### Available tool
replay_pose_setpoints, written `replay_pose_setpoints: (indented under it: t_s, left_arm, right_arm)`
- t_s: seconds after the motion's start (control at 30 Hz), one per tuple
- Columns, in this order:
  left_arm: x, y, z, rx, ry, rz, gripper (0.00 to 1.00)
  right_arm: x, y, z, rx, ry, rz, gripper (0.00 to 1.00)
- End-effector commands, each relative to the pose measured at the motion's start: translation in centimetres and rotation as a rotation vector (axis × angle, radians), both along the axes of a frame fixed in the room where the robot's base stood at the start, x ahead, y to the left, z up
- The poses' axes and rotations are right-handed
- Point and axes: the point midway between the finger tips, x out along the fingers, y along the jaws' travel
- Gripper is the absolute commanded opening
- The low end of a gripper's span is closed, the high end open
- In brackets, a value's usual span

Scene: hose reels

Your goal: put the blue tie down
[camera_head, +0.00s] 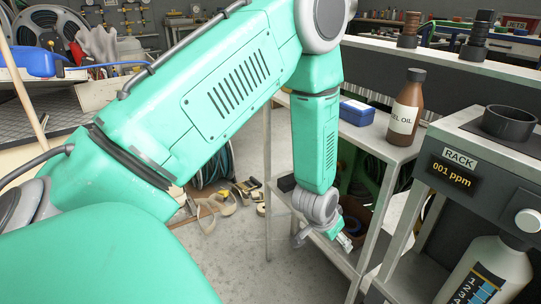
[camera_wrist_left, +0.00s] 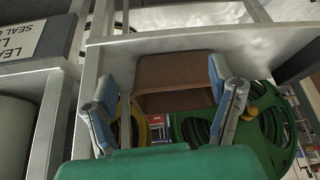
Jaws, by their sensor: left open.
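My left arm crosses the head view from the left, and its gripper (camera_head: 340,240) hangs low beside the metal shelf stand. In the left wrist view the two fingers of the left gripper (camera_wrist_left: 165,105) are wide apart. No object is visibly clamped between them. A brown box-like thing (camera_wrist_left: 172,75) shows behind the gap; I cannot tell its distance. I cannot make out a blue tie in either view. My right gripper is not in view.
The metal shelf stand (camera_head: 395,150) holds a blue box (camera_head: 357,112) and a brown oil bottle (camera_head: 405,108). A rack unit (camera_head: 490,165) stands close on the right. Green reels (camera_wrist_left: 265,130) show in the wrist view. Curved tan pieces (camera_head: 222,205) lie on the floor.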

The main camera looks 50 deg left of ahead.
Motion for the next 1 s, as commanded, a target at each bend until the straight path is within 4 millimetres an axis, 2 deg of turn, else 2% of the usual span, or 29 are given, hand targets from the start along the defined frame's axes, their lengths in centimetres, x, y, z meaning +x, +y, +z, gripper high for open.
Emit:
replay_pose_setpoints:
  t_s: [0.03,0.07,0.1,0.2,0.3,0.4,0.53,0.8,0.87,1.0]
  left_arm:
    - [-3.8,-1.2,-2.6,0.005,0.069,-0.023,0.77]
    - [-6.0,-1.8,-3.9,0.005,0.103,-0.033,0.77]
    - [-9.0,-2.6,-5.4,0.007,0.15,-0.05,0.77]
    - [-16.4,-4.4,-8.0,0.005,0.259,-0.084,0.77]
    - [-22.5,-5.5,-9.1,-0.003,0.347,-0.112,0.77]
    - [-26.3,-6.1,-9.4,-0.01,0.403,-0.127,0.77]
    - [-27.9,-6.4,-9.4,-0.013,0.426,-0.132,0.77]
    - [-27.8,-6.4,-9.2,-0.014,0.424,-0.131,0.77]
    - [-27.8,-6.4,-8.8,-0.014,0.424,-0.131,0.77]
    - [-27.7,-6.4,-6.4,-0.013,0.425,-0.13,0.77]
  right_arm:
    - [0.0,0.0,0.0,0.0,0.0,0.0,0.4]
    - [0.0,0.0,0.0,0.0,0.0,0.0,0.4]
    - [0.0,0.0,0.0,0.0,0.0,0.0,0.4]
    - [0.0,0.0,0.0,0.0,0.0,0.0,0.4]
    - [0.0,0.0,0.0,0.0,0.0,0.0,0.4]
    - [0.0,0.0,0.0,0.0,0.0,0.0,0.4]
    - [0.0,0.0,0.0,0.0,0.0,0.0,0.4]
    - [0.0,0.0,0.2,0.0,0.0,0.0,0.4]
    - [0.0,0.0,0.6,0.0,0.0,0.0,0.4]
    - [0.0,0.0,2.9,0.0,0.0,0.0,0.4]
